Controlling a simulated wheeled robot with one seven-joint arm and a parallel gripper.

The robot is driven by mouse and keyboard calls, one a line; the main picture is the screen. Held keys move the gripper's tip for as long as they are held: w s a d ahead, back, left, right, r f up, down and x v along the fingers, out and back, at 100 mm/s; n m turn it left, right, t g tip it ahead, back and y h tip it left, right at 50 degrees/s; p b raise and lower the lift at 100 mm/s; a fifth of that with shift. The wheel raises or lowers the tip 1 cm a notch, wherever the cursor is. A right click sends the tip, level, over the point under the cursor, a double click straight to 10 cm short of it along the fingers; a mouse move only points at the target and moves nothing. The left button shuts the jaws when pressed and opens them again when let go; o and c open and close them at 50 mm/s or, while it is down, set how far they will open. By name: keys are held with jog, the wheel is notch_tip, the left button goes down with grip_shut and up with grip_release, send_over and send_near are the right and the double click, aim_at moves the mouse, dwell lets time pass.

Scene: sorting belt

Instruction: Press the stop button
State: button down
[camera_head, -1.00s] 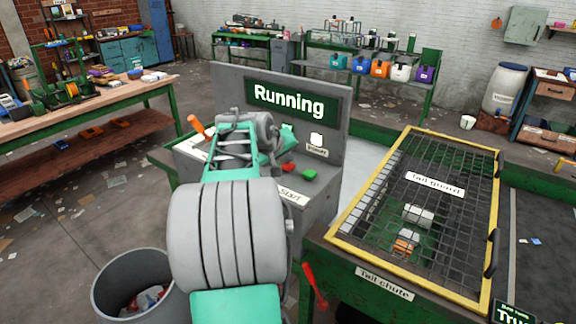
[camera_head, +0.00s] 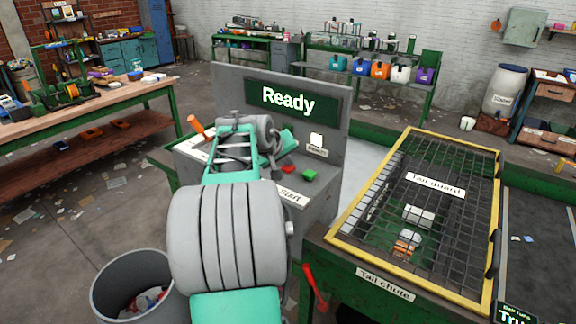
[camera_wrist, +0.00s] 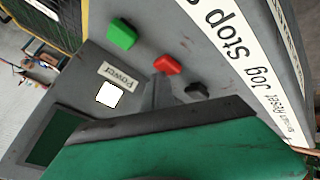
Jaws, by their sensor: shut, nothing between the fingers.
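The red stop button (camera_head: 288,169) sits on the sloping top of a grey console (camera_head: 322,190), left of a green button (camera_head: 309,174). The upright panel's display (camera_head: 290,101) reads "Ready". In the wrist view the red button (camera_wrist: 167,65) lies between the green button (camera_wrist: 122,34) and a black knob (camera_wrist: 197,90), beside a label strip (camera_wrist: 238,50) with "Stop", "Jog" and "Reset". My gripper (camera_wrist: 156,92) is shut and empty, its tip close to the red button and seemingly apart from it. In the head view my arm hides its fingertips.
A white power switch (camera_head: 316,139) is on the upright panel. An orange-handled lever (camera_head: 195,124) rises at the console's left. A yellow-framed tail guard (camera_head: 464,128) covers the chute to the right. A grey bin (camera_head: 125,262) stands at the lower left.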

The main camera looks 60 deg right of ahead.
aim_at(287, 168)
jog(key=shift+r+p, duration=0.6)
jog(key=shift+r, duration=0.25)
jog(key=shift+r, duration=0.1)
notch_tip(287, 168, up, 5)
jog(key=p, duration=0.3)
dwell(0.4)
